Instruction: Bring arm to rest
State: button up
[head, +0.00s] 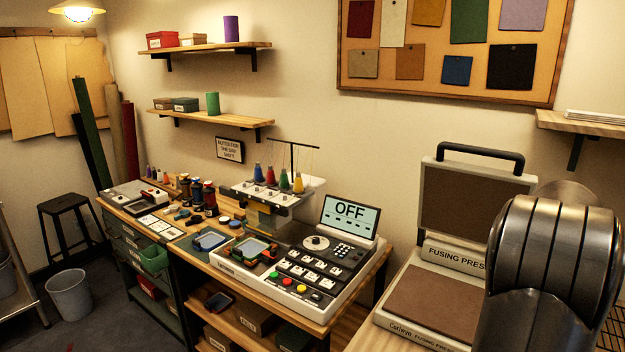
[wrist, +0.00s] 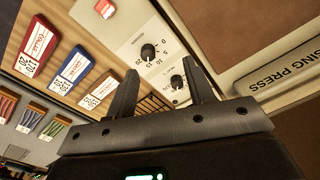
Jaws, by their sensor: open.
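My gripper (wrist: 158,92) shows in the wrist view with its two dark fingers apart and nothing between them. Beyond the fingers is a light control panel with two black knobs (wrist: 148,52) and a red switch (wrist: 104,8). The fusing press (wrist: 275,85) lies to the right of the fingers in that view. In the head view, part of my arm covers the lower right, and my gripper is out of sight there. The fusing press (head: 432,308) stands open beside my arm, its upper plate raised.
Spools and small trays crowd the table's left part. A stool (head: 68,215) and a bin (head: 69,294) stand on the floor at left. Shelves (head: 205,47) hang on the wall.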

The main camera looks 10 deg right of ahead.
jog(key=a+r+n+t, duration=0.1)
jog(key=a+r+n, duration=0.3)
jog(key=a, duration=1)
jog(key=a+r+n+t, duration=0.2)
jog(key=a+r+n, duration=0.15)
jog(key=a, duration=0.95)
jog(key=s+a+f+n+t, duration=0.1)
jog(key=s+a+n, duration=0.2)
jog(key=s+a, duration=0.3)
jog(key=s+a+f+n+t, duration=0.1)
jog(key=s+a+n, duration=0.2)
jog(key=s+a, duration=0.3)
jog(key=a, duration=0.5)
jog(key=shift+s+a, duration=0.15)
jog(key=shift+s, duration=0.1)
